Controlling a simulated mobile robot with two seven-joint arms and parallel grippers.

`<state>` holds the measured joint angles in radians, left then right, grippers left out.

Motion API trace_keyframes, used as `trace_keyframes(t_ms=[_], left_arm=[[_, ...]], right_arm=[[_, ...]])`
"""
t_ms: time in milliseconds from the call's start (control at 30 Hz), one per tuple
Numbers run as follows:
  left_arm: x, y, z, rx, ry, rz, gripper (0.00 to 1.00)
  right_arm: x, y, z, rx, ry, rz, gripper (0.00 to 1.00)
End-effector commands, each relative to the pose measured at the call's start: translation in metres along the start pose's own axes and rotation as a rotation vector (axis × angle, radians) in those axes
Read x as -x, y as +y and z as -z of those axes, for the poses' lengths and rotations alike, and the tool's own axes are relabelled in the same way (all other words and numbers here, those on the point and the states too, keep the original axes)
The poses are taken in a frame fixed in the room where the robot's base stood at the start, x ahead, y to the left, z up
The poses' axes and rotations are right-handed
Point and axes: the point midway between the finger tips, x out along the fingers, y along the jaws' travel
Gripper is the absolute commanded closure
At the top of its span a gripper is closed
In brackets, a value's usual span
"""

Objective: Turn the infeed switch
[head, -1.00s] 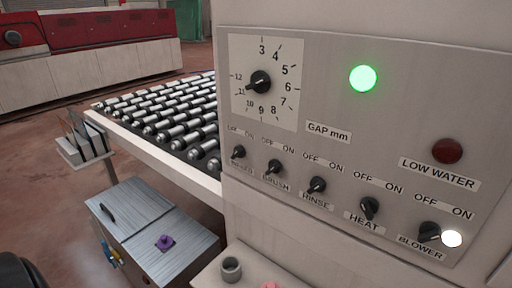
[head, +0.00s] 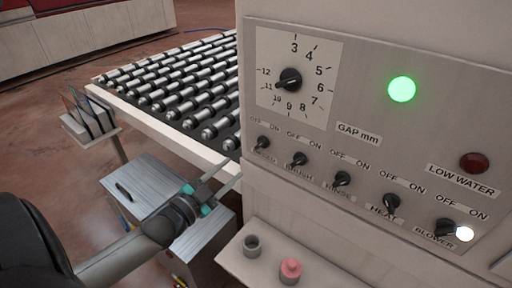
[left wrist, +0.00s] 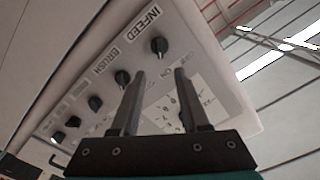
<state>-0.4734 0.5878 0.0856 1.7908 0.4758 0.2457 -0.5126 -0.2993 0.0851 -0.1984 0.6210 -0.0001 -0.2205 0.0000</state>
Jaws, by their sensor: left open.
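The infeed switch (head: 262,143) is the leftmost small black knob in the lower row of the grey control panel (head: 375,135). OFF and ON labels sit above it; which one it points to is too small to tell. In the left wrist view the infeed switch (left wrist: 159,45) is beside the INFEED label (left wrist: 140,20), beyond the fingertips. My left gripper (head: 229,174) is open and empty, below and left of the switch and apart from it. Its two fingers also show in the left wrist view (left wrist: 160,72). My right gripper is not in view.
The brush switch (head: 299,159) is right of the infeed switch, with several more knobs beyond. The gap dial (head: 290,79) is above. A roller conveyor (head: 180,95) lies behind my gripper.

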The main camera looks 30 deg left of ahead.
Motion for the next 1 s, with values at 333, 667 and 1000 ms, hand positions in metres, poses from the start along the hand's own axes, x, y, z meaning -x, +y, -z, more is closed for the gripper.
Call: trace_keyframes(t_ms=[333, 667, 1000], left_arm=[[-0.048, -0.001, 0.001, 0.000, 0.002, 0.001, 0.55], [-0.091, 0.000, 0.000, 0.000, 0.001, 0.000, 0.55], [-0.116, 0.001, 0.000, 0.002, -0.001, -0.001, 0.55]], right_arm=[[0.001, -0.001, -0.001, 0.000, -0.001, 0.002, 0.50], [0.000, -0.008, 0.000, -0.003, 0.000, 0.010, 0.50], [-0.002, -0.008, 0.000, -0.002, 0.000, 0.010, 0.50]])
